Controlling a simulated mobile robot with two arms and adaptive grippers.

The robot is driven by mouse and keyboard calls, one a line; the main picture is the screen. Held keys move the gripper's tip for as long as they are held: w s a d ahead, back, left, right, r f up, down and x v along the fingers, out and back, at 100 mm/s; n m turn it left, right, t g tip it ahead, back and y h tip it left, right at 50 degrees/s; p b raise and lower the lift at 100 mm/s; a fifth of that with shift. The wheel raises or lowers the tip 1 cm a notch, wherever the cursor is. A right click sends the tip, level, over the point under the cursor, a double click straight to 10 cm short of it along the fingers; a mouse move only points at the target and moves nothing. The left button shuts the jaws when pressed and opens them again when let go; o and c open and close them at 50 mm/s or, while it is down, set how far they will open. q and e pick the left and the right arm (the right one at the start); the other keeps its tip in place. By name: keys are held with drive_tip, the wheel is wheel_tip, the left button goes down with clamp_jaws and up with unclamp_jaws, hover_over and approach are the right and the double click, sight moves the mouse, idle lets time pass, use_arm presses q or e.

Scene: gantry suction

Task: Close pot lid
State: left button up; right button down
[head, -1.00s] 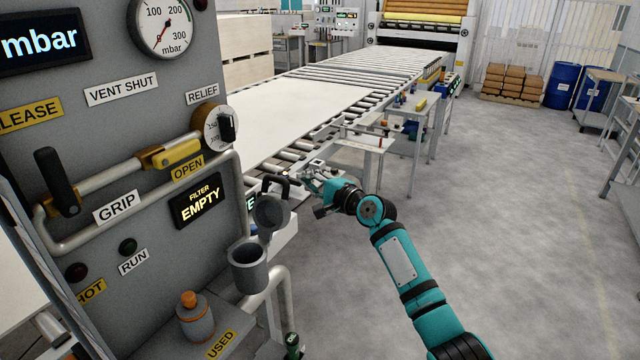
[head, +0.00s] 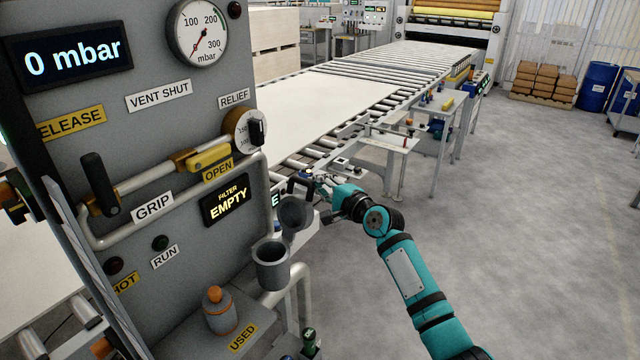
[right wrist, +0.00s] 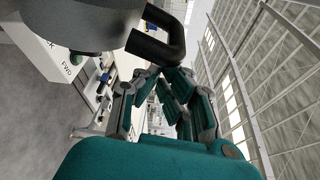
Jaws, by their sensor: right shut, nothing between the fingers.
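The pot is a small grey cup (head: 271,268) mounted on the front of the grey panel, with its mouth open upward. Its round grey lid (head: 295,215) stands raised behind the rim, tilted up, with a black bent handle (head: 300,186) at its top. My right gripper (head: 319,182) is shut and empty, just right of the handle. In the right wrist view the handle (right wrist: 163,38) and lid (right wrist: 75,22) are close beyond the fingers (right wrist: 170,82); I cannot tell whether they touch. My left gripper is not in view.
The grey panel (head: 180,235) with a grip lever (head: 155,182), gauge and signs fills the left. An orange-capped bottle (head: 220,312) stands below the pot. The roller conveyor (head: 385,75) with a pale board runs behind.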

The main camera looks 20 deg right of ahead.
drive_tip(key=shift+r, duration=0.1)
drive_tip(key=s+a+r+n, duration=0.1)
drive_tip(key=s+a+r+n+t+b, duration=0.1)
drive_tip(key=s+a+n, duration=0.1)
drive_tip(key=s+a+r+n, duration=0.1)
drive_tip(key=a+n, duration=0.1)
drive_tip(key=shift+s+a+t+y+b, duration=0.15)
drive_tip(key=shift+a+t+y+b, duration=0.15)
drive_tip(key=shift+y+b, duration=0.1)
drive_tip(key=s+a+f+n+y+b, duration=0.4)
drive_tip(key=s+a+f+n+b, duration=0.1)
drive_tip(key=n, duration=0.6)
drive_tip(key=s+a+f+n+g+y+b, duration=0.1)
drive_tip(key=s+a+f+n+y+b, duration=0.3)
drive_tip(key=a+n+b, duration=0.4)
drive_tip(key=shift+s+a+f+n+g, duration=0.3)
drive_tip(key=shift+s+f+n, duration=0.45)
drive_tip(key=shift+n, duration=0.75)
drive_tip(key=shift+s, duration=0.15)
